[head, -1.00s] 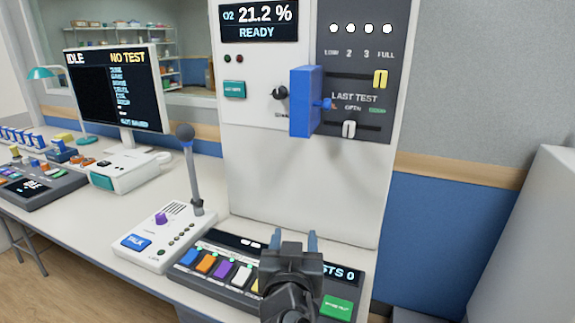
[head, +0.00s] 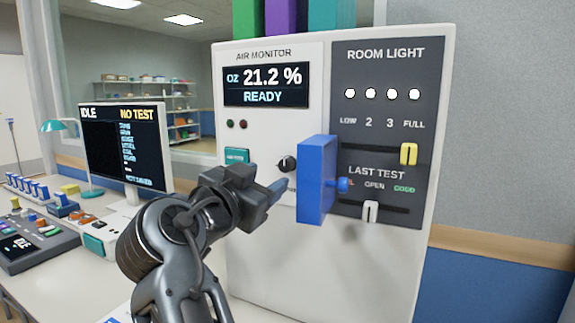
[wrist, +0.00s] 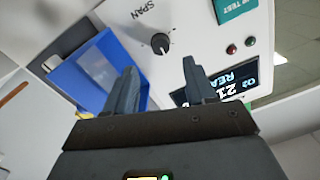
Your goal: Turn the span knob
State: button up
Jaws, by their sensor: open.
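The span knob (head: 287,163) is a small round dark knob with a light pointer mark, on the white air monitor panel (head: 232,130) below its display. My gripper (head: 278,188) is just in front of the panel, below and left of the knob in the head view. In the wrist view my gripper (wrist: 160,75) has its two fingers apart with nothing between them. The fingers appear apart from the knob.
A green button (head: 237,156) is left of the knob. Sliders (head: 408,153) are farther right.

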aim_at(284, 166)
jog(key=p+x, duration=0.1)
jog(key=x, duration=0.7)
jog(key=shift+p, duration=0.3)
jog(key=shift+c, duration=0.2)
grip_shut()
jog(key=shift+n, duration=0.4)
jog(key=shift+a+n, duration=0.1)
jog(key=shift+n, duration=2.3)
